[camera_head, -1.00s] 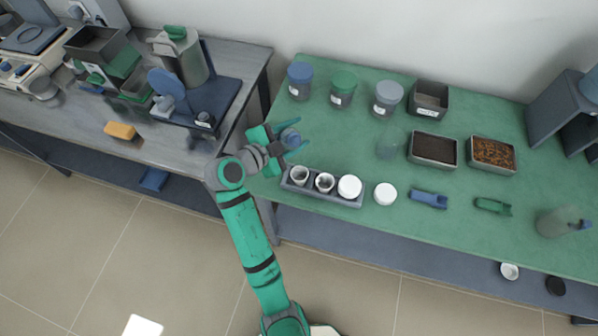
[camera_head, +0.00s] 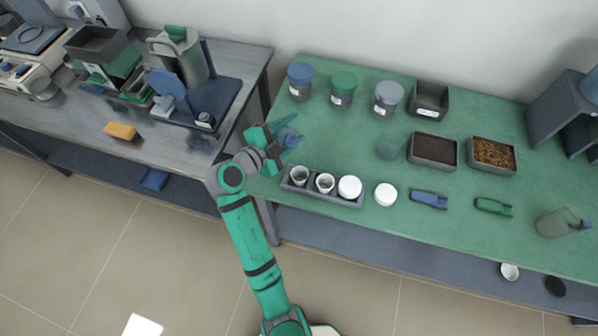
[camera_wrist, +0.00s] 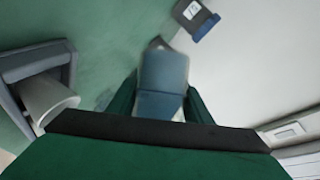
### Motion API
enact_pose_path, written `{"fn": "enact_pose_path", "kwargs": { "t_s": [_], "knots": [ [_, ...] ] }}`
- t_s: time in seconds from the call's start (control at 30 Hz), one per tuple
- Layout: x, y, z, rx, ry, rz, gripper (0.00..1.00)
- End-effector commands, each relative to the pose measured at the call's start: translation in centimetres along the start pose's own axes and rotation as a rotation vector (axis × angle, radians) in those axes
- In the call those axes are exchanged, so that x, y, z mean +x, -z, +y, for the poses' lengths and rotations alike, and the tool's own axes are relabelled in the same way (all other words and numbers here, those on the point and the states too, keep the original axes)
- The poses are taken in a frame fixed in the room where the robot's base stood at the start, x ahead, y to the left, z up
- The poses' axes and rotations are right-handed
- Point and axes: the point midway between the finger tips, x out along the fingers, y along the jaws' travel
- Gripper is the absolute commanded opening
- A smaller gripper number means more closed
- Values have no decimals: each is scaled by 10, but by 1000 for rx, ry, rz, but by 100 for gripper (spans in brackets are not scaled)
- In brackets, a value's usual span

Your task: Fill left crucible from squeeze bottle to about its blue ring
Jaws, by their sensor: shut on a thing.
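My gripper (camera_head: 281,141) is shut on a translucent blue-grey squeeze bottle (camera_wrist: 162,82), which fills the middle of the wrist view between the fingers. In the head view the bottle (camera_head: 289,138) is mostly hidden by the fingers, above and left of the crucible rack (camera_head: 337,197). A white crucible (camera_wrist: 46,99) also shows at the left of the wrist view, apart from the bottle. Neither its blue ring nor its fill level can be made out.
Lidded jars (camera_head: 343,89) stand behind.

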Motion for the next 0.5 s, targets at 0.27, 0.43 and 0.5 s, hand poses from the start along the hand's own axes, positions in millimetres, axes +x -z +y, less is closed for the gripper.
{"fn": "enact_pose_path", "kwargs": {
  "t_s": [0.27, 0.43, 0.5],
  "knots": [
    [0, 1, 0, 1, 0, 1, 0],
    [3, 1, 1, 41, 20, 5, 0],
    [4, 0, 1, 85, 43, 5, 0]
  ]
}}
